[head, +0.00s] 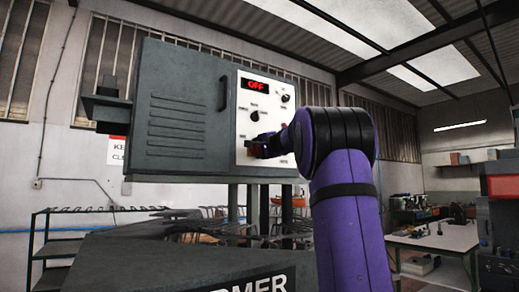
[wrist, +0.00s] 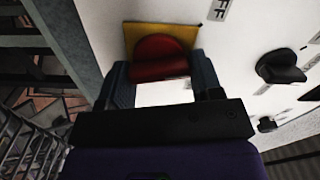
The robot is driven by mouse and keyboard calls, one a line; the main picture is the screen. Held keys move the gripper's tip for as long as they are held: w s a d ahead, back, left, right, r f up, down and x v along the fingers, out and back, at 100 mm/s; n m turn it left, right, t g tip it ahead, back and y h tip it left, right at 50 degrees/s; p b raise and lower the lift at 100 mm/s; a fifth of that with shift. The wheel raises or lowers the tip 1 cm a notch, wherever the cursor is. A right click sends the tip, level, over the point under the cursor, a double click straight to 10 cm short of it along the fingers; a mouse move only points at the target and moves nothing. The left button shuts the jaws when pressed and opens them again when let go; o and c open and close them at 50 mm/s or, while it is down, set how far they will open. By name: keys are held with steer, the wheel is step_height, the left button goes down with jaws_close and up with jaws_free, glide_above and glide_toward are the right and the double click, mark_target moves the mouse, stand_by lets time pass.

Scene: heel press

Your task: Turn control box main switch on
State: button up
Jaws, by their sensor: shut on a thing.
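The control box (head: 184,108) is a dark green-grey cabinet with a white panel (head: 268,90) on its right side. A red display (head: 257,86) on the panel reads OFF. The main switch (wrist: 160,57) is a red knob on a yellow square plate (wrist: 130,35) in the wrist view. My gripper (wrist: 160,80) has its two dark fingers on either side of the red knob and is shut on it. In the head view my gripper (head: 262,147) is at the panel's lower left, where it and my wrist hide the switch.
A black knob (wrist: 281,68) and a smaller black knob (wrist: 267,124) sit to the right of the gripper in the wrist view. A wire rack (head: 60,235) stands at lower left. A white workbench (head: 440,238) is at the right.

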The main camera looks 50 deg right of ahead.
steer(key=m, duration=0.6)
steer(key=shift+f, duration=0.25)
steer(key=m, duration=0.5)
steer(key=shift+f+m, duration=0.1)
steer(key=shift+m, duration=0.3)
steer(key=o, duration=0.9)
steer(key=shift+s, duration=0.15)
steer(key=v, duration=1)
steer(key=shift+s, duration=0.3)
